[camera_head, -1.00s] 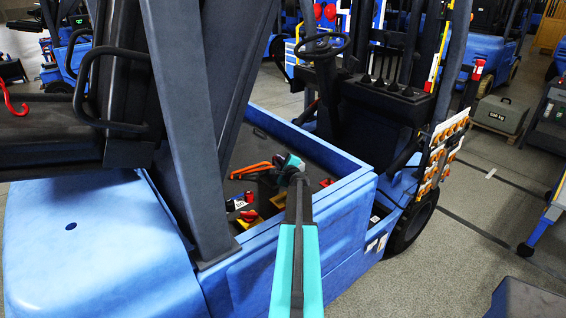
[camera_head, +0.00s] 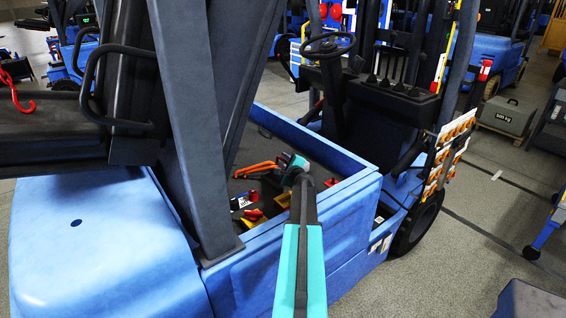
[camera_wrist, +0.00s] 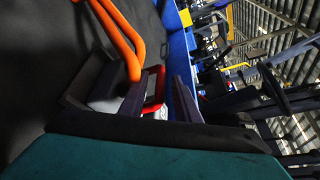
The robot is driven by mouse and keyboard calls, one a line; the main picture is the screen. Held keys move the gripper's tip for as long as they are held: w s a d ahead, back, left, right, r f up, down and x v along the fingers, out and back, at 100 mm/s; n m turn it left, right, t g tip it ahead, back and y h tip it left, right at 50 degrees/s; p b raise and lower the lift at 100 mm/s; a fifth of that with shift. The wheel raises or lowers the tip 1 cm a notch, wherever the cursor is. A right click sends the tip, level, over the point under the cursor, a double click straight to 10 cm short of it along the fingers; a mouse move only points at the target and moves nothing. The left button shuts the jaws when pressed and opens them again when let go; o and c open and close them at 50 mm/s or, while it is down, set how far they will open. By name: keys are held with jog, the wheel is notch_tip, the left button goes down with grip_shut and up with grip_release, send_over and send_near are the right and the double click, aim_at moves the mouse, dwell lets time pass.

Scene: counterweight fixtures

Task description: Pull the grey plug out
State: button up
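My gripper (camera_head: 268,184) reaches down into the open battery bay of the blue forklift (camera_head: 346,208), close to a bent orange cable or handle (camera_head: 252,168). In the wrist view the orange piece (camera_wrist: 124,38) runs between and above my dark fingers (camera_wrist: 140,86), which stand apart. A small light grey piece (camera_wrist: 106,104), possibly the grey plug, shows low between dark parts near the left finger. A red looped handle (camera_wrist: 156,88) shows near the right finger. I cannot tell whether the fingers touch the grey piece. The plug is not clearly visible in the head view.
A dark grey pillar (camera_head: 196,120) stands left of the bay. Red and yellow parts (camera_head: 246,204) lie in the bay.

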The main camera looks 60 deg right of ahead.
jog(key=b+v, duration=0.3)
jog(key=v, duration=0.8)
jog(key=shift+s+b, duration=0.3)
jog(key=shift+s, duration=0.05)
jog(key=shift+a+r, duration=0.1)
jog(key=shift+a, duration=0.05)
dwell(0.5)
